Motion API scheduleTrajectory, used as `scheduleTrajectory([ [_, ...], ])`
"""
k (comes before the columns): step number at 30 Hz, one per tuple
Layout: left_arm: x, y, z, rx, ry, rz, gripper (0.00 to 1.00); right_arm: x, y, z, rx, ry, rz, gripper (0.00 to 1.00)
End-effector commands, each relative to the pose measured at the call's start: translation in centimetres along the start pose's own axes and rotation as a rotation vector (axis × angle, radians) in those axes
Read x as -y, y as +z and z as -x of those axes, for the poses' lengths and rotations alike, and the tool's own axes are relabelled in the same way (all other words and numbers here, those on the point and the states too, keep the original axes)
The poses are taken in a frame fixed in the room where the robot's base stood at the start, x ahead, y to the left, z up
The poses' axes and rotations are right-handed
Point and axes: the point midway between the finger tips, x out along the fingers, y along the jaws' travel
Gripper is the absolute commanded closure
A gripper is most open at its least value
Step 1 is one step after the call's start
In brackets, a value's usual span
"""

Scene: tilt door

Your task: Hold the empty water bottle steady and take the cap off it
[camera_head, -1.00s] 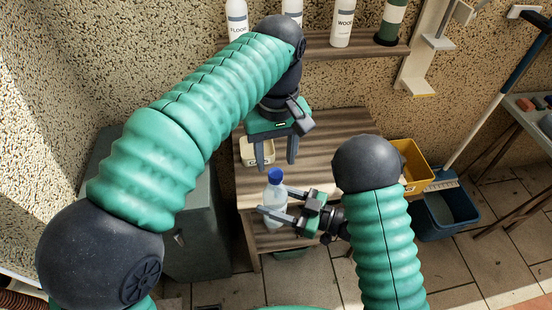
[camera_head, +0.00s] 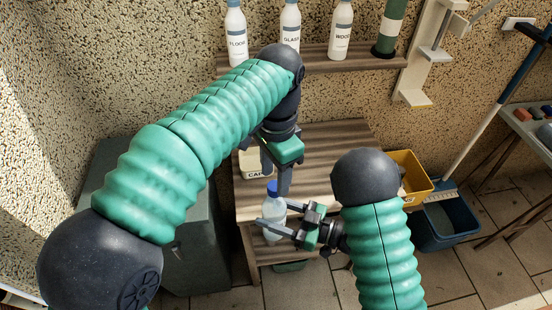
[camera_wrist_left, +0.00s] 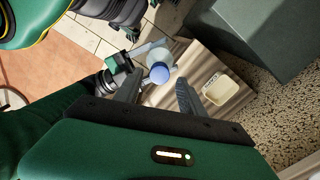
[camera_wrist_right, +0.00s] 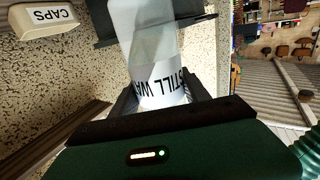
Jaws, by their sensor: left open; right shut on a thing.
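My right gripper (camera_head: 272,226) is shut on the bottle's body from the right. In the right wrist view the bottle (camera_wrist_right: 150,60) sits between the fingers, its "STILL WATER" label partly hidden. My left gripper (camera_head: 276,185) is open and points down above the bottle, close to the cap. In the left wrist view the cap (camera_wrist_left: 159,72) shows beyond and between the open fingertips, apart from them.
A cream box marked "CAPS" (camera_head: 254,164) stands on the table (camera_head: 330,150) behind the bottle, partly hidden by my left gripper. A yellow bin (camera_head: 408,172) and a blue bucket (camera_head: 448,222) stand at the right. Labelled bottles (camera_head: 290,28) line the wall shelf.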

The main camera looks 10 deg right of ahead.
Motion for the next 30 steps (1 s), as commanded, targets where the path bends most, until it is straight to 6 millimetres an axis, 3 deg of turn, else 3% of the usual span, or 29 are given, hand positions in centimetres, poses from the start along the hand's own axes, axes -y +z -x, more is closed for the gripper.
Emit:
scheduleTrajectory([
  [5,0.0,0.0,-2.1,-0.001,0.0,0.001,0.53,0.0,0.0,0.0,0.0,0.0,0.0,1.0],
  [13,0.0,0.0,-2.4,-0.002,-0.001,0.001,0.53,0.0,0.0,0.0,0.0,0.0,0.0,1.0],
  [24,0.0,0.0,-2.3,-0.002,-0.001,0.002,1.0,0.0,0.0,0.0,-0.001,0.0,0.0,1.0],
  [30,0.1,0.0,-2.3,-0.002,-0.002,0.006,1.0,0.0,0.0,0.0,-0.001,-0.001,0.0,1.0],
])
